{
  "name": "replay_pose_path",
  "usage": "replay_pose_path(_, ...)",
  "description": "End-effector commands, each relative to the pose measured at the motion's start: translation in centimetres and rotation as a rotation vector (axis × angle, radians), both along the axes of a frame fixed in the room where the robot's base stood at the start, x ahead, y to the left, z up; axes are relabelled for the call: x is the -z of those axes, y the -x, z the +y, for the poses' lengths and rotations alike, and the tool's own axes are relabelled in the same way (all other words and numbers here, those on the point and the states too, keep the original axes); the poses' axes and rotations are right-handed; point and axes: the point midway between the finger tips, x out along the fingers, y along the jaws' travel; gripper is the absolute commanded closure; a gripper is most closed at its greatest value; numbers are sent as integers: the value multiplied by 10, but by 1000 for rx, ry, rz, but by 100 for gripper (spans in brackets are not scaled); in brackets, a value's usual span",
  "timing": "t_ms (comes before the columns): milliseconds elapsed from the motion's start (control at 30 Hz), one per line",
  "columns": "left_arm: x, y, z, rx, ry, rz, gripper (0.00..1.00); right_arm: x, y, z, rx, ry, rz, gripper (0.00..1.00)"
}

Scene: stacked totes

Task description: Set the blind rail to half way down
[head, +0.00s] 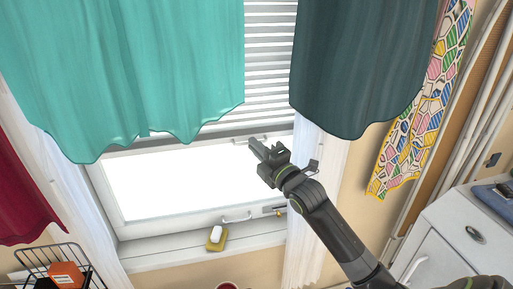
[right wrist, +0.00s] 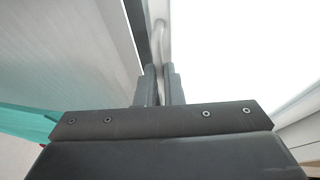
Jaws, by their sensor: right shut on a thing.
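The blind (head: 270,60) has white slats and hangs between two teal cloths in the head view. A pale handle (head: 240,141) sits at the rail. My right gripper (head: 255,148) is at this handle. In the right wrist view, the fingers (right wrist: 159,88) are shut on the pale curved handle (right wrist: 158,40), with the bright window pane to the right. The fingers hide part of the handle. My left gripper is not in view.
A teal cloth (head: 130,70) and a darker one (head: 360,70) hang in front of the blind. A sponge and soap (head: 216,238) lie on the sill. A window handle (head: 237,217) is below the pane. A wire basket (head: 55,262) stands lower left, a white cabinet (head: 440,235) right.

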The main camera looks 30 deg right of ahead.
Motion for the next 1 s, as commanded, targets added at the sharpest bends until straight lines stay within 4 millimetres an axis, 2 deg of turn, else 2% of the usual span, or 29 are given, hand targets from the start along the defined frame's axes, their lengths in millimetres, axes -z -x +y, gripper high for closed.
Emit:
replay_pose_path(167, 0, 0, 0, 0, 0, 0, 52, 0, 0, 0, 0, 0, 1, 100)
replay_pose_path(200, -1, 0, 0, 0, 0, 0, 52, 0, 0, 0, 0, 0, 1, 91)
replay_pose_path(367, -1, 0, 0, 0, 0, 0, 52, 0, 0, 0, 0, 0, 0, 70)
replay_pose_path(733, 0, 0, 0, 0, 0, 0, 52, 1, 5, -1, 0, 2, 0, 70)
replay_pose_path(867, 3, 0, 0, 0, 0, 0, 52, 5, 21, -3, 1, 5, 0, 70)
replay_pose_path(1000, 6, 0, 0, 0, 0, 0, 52, 10, 48, -8, 1, 6, 2, 70)
